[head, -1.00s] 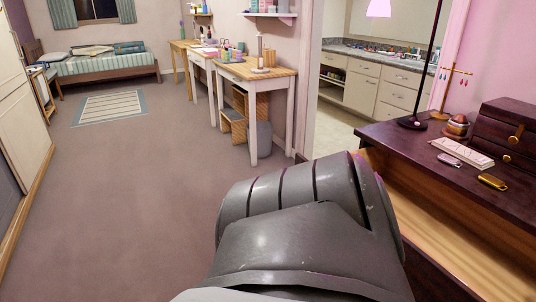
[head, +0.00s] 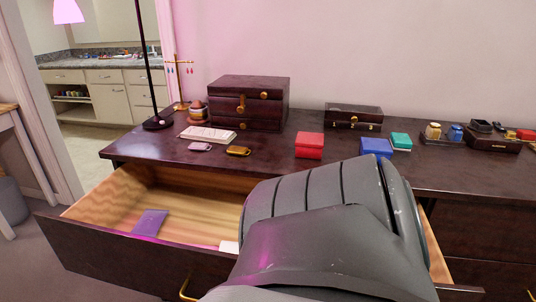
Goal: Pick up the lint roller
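I cannot make out a lint roller in the head view. An open drawer (head: 98,240) of the dark dresser holds a purple packet (head: 150,222) and a small white thing (head: 229,246), too cut off by my arm to identify. My grey arm link covers the middle and right part of the drawer, so what lies there is hidden. Neither of my grippers shows.
The dark dresser top (head: 270,160) bears a jewelry chest (head: 250,103), a white tray-like item (head: 208,134), a red box (head: 309,145), a blue box (head: 376,148), a teal box (head: 401,141) and a dark case (head: 354,117). A lamp (head: 158,122) stands at its left end.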

